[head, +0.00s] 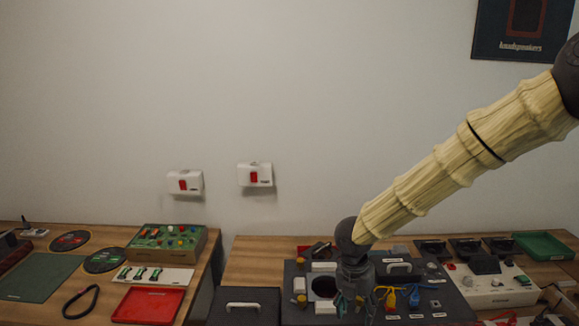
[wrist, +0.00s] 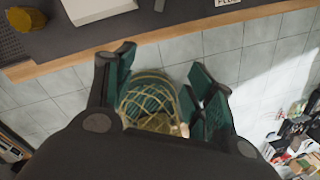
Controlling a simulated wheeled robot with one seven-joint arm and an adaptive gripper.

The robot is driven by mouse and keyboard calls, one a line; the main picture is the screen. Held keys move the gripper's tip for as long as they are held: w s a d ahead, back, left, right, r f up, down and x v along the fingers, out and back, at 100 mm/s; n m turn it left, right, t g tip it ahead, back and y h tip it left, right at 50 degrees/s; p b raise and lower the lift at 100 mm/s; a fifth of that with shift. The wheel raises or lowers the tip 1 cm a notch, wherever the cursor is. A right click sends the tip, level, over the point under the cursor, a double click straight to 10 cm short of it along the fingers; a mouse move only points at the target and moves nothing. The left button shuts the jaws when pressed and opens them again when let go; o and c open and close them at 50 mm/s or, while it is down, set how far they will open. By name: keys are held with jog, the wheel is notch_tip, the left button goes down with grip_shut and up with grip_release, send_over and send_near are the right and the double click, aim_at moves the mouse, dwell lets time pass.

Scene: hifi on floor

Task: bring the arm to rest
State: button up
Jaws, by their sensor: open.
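My arm, in a pale ribbed sleeve, reaches in from the right of the head view and bends down over the dark panel (head: 300,318) on the right bench. My gripper (head: 343,302) points down there, small and partly hidden by the wrist. In the wrist view my gripper (wrist: 162,75) has its two green-padded fingers apart. A yellowish netted object (wrist: 150,100) shows between and behind the fingers. I cannot tell whether it touches them; it appears to be below, against the tiled floor (wrist: 265,75).
Blue and yellow connectors (head: 414,297) and a grey handle (head: 398,267) are close to my gripper. A white box (head: 490,285) and a green tray (head: 545,246) stand right. A red tray (head: 148,305) lies on the left bench. Two white wall boxes (head: 257,175) hang behind.

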jog(key=s+d+f+n+t+h+b, duration=0.1)
jog(key=s+d+f+n+b, duration=0.2)
jog(key=f+n, duration=0.5)
jog(key=s+d+f+n+h, duration=0.1)
jog(key=s+d+f+n, duration=0.2)
jog(key=s+f+n, duration=0.55)
jog(key=s+d+f+n+t+h+b, duration=0.1)
jog(key=d+f+n+b, duration=0.15)
jog(key=f+n, duration=0.6)
jog(key=s+a+f+n+g+y+b, duration=0.1)
jog(key=s+f+n+y, duration=0.1)
jog(key=s+f+n, duration=0.6)
jog(key=s+a+f+n+y+b, duration=0.1)
jog(key=s+f+n+y+b, duration=0.1)
jog(key=s+f+n, duration=0.6)
jog(key=s, duration=0.6)
jog(key=shift+s+g, duration=0.3)
jog(key=shift+g, duration=0.1)
jog(key=shift+a, duration=0.15)
